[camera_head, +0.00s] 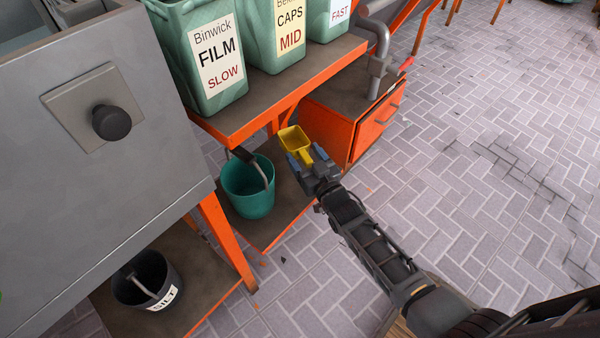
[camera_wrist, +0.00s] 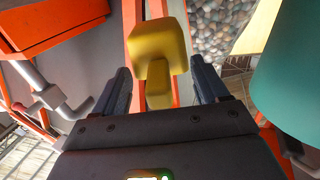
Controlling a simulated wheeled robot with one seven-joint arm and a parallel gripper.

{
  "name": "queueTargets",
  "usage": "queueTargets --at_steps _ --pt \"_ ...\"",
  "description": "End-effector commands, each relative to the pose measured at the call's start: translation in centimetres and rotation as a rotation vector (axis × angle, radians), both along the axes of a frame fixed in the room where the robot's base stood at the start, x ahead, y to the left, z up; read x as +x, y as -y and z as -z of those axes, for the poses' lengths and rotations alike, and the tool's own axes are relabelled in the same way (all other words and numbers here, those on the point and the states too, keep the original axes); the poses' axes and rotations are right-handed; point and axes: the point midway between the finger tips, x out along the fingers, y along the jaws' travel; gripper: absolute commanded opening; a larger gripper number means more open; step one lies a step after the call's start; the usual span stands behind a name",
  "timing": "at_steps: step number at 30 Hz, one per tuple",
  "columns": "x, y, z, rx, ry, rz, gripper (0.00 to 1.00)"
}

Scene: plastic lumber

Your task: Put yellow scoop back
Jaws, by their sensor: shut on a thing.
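The yellow scoop (camera_head: 292,138) is held up in front of the orange-edged bench, to the right of the teal bucket (camera_head: 247,190). My gripper (camera_head: 312,163) is shut on the scoop's handle. In the wrist view, the scoop (camera_wrist: 158,55) extends beyond my two fingers (camera_wrist: 163,82), its bowl pointing away from me. I cannot tell whether the scoop touches the bench edge.
Green bins labelled FILM (camera_head: 212,60), CAPS (camera_head: 278,30) and FAST (camera_head: 335,18) stand on the bench (camera_head: 250,105). An orange cabinet (camera_head: 350,125) is close right of the scoop. A grey machine (camera_head: 90,150) and dark SILT bucket (camera_head: 146,278) are left. Paved floor is open right.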

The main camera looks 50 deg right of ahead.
Motion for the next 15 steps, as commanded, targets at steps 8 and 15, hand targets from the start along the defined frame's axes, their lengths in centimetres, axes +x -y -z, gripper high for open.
queueTargets --at_steps 8,15 --pt "0.7 -1.2 1.2 -0.001 0.000 0.001 0.39" --pt "0.7 -1.2 4.5 -0.001 0.000 0.000 0.39"
